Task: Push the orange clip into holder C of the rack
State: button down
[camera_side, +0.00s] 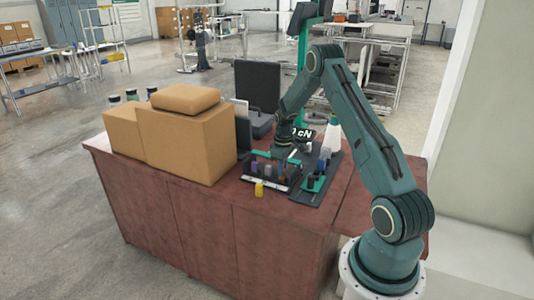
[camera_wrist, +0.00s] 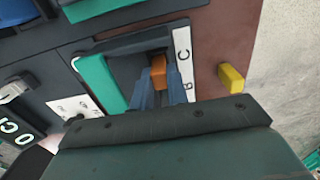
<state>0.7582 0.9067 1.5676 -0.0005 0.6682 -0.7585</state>
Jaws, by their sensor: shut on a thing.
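The orange clip (camera_wrist: 158,72) shows between my fingertips in the wrist view. My gripper (camera_wrist: 160,82) is shut on it, with two blue-grey fingers reaching up from the bottom of the picture. A white strip with the letters B and C (camera_wrist: 183,62) runs along the right side of the dark rack (camera_wrist: 130,45). The clip is at the rack beside the letter C end of the strip. I cannot tell how deep the clip sits in holder C.
A yellow block (camera_wrist: 231,78) lies on the brown table right of the rack; it also shows in the side view (camera_side: 259,189). A green bar (camera_wrist: 103,84) flanks the rack. Cardboard boxes (camera_side: 185,140) stand left on the table. A display reading cN (camera_side: 303,133) stands behind.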

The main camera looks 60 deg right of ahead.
jog(key=shift+f, duration=0.15)
dwell(0.5)
jog(key=c, duration=1.1)
grip_release()
jog(key=shift+o, duration=0.2)
jog(key=shift+r, duration=3.45)
notch_tip(320, 180, up, 14)
